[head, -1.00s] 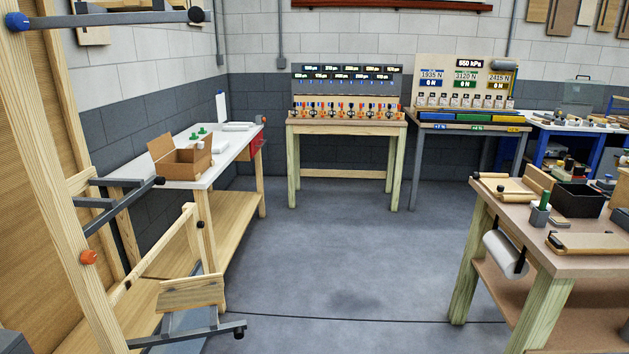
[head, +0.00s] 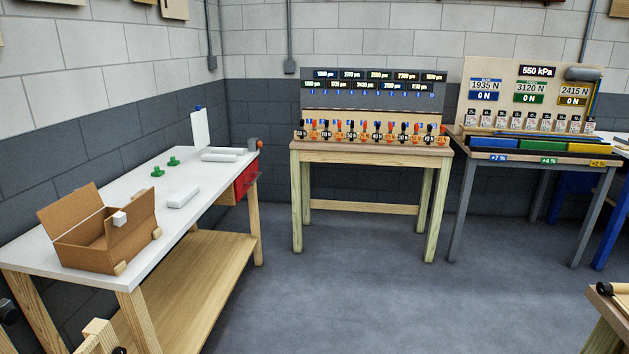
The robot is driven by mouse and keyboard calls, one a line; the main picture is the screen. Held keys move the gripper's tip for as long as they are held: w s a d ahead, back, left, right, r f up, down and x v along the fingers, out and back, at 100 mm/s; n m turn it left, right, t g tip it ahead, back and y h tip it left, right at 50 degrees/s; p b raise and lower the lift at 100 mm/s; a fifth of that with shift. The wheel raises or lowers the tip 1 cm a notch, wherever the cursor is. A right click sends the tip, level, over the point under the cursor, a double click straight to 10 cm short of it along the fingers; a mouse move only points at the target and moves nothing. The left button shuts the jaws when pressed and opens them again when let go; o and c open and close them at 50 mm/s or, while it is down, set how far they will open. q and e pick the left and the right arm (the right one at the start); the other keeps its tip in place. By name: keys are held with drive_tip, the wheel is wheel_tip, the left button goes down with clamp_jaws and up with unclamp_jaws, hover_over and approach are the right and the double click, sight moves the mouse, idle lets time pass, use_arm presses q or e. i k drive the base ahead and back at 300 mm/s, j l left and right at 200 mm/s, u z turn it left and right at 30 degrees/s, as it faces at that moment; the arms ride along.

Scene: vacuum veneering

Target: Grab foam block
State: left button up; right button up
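Pale, block-like pieces that may be foam lie on the white-topped table at the left; I cannot tell their material. One white block (head: 183,197) lies alone near the table's right edge. Neither of my grippers is in view.
The white table (head: 52,213) has two green knobbed items (head: 158,171) and a red drawer (head: 246,178). A wooden bench (head: 371,150) with several small devices stands at the back wall. A grey-legged bench (head: 541,152) stands right of it. The floor between is clear.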

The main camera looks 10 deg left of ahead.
sight(179, 199)
drive_tip(key=i+u, duration=0.2)
drive_tip(key=i, duration=0.25)
drive_tip(key=i+u, duration=0.25)
drive_tip(key=i, duration=0.15)
drive_tip(key=i+l+u, duration=0.2)
drive_tip(key=i, duration=0.25)
drive_tip(key=i+l+u, duration=0.2)
drive_tip(key=i, duration=0.2)
